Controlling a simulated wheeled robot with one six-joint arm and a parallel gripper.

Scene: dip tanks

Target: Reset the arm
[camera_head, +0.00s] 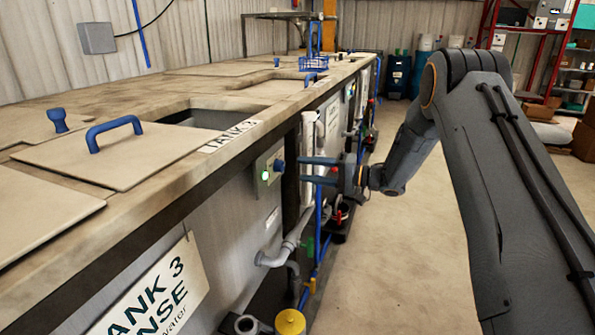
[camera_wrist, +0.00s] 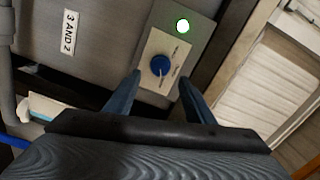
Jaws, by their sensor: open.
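My gripper (camera_head: 303,170) reaches from the right toward the tank front in the head view. Its two blue-grey fingers are apart, with nothing between them that I can see. A small control panel (camera_head: 263,163) with a blue knob (camera_head: 279,165) and a lit green light (camera_head: 265,176) is on the tank side, just left of the fingertips. In the wrist view my gripper (camera_wrist: 160,80) is open, its fingers on either side of the blue knob (camera_wrist: 161,65). The green light (camera_wrist: 182,26) shows above it. I cannot tell whether the fingers touch the panel.
A long tank bench with lids, such as one with a blue handle (camera_head: 113,132), runs along the left. An open tank (camera_head: 205,118) and a blue basket (camera_head: 313,63) are on it. Pipes (camera_head: 273,258) and a yellow cap (camera_head: 290,322) stick out below. The floor (camera_head: 400,260) is clear.

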